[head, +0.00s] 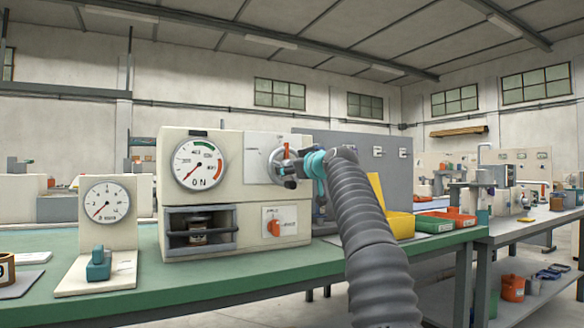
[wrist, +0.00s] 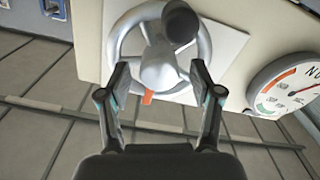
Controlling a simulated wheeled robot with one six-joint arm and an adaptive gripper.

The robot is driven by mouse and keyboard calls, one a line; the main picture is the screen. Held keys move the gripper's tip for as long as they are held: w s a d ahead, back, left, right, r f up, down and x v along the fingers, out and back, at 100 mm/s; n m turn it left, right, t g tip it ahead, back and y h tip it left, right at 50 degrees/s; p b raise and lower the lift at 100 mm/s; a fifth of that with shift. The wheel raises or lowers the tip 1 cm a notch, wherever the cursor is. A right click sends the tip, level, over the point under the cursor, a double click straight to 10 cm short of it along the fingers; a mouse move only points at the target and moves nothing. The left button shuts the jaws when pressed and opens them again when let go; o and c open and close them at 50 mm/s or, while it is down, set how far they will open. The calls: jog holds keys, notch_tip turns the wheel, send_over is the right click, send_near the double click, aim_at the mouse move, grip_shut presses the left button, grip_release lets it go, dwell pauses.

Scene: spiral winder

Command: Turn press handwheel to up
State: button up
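The grey press handwheel (wrist: 156,68) fills the top middle of the wrist view, mounted on a pale square plate. It has a rim, spokes, a central hub and a dark round knob (wrist: 181,25). An orange-red mark (wrist: 148,98) shows by its rim. In the head view the handwheel (head: 272,166) is on the right part of the cream machine, partly hidden by my gripper (head: 291,170). In the wrist view the fingers of my gripper (wrist: 160,74) are spread on both sides of the hub, with nothing clamped between them. Whether they touch the wheel is unclear.
A large gauge (head: 199,162) sits left of the handwheel. Below are an open compartment with a jar (head: 198,232) and an orange selector knob (head: 273,227). A smaller gauge stand (head: 106,205) is at left. Yellow, green and orange bins (head: 434,224) stand right of my arm on the green bench.

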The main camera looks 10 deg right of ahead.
jog(key=shift+s+r, duration=0.1)
jog(key=v, duration=1.2)
dwell(0.4)
dwell(0.4)
